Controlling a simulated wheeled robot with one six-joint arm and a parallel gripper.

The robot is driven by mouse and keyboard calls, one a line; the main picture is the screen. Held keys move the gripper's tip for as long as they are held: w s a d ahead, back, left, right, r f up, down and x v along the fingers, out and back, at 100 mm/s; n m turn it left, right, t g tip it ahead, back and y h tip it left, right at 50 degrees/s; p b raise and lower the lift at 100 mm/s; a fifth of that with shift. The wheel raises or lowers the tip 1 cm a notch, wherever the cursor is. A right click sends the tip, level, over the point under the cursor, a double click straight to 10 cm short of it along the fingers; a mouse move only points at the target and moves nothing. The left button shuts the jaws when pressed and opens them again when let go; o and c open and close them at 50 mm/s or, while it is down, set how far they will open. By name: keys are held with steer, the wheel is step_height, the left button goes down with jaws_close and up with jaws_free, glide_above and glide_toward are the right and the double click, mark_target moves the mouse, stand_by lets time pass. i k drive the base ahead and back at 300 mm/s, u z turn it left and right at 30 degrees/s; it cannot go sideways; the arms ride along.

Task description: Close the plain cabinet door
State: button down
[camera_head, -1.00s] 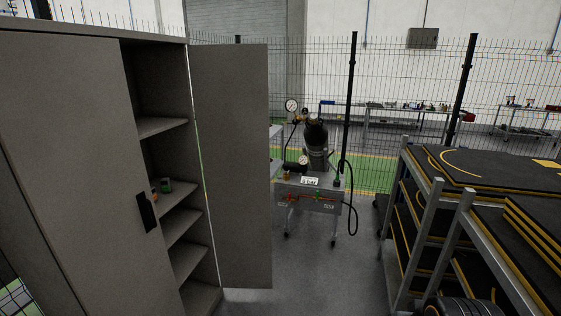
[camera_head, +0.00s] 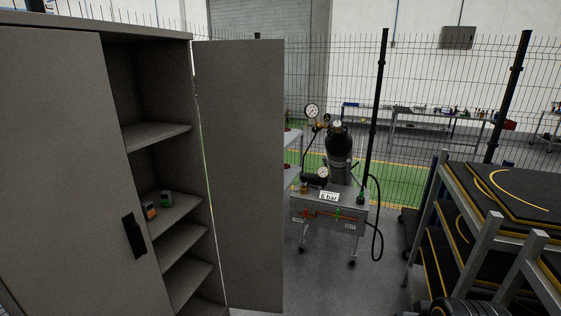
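A grey cabinet (camera_head: 150,35) stands at the left. Its plain door (camera_head: 240,170), with no handle showing on this face, stands wide open on the right side of the cabinet. The other door (camera_head: 60,170), with a black handle (camera_head: 134,236), is shut at the left. The open half shows several shelves (camera_head: 155,135). Two small items, one orange (camera_head: 149,210) and one green (camera_head: 166,198), sit on a middle shelf. My gripper is not in view, apart from what may be a dark part of me at the bottom right.
A wheeled cart (camera_head: 330,212) with a dark cylinder and gauges stands behind and right of the open door. A metal rack (camera_head: 480,235) with black, yellow-edged sheets is at the right. Grey floor (camera_head: 385,285) shows between them. A wire fence (camera_head: 420,80) runs behind.

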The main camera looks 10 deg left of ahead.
mark_target(240, 83)
steer(key=i, duration=3.4)
steer(key=u, duration=3.05)
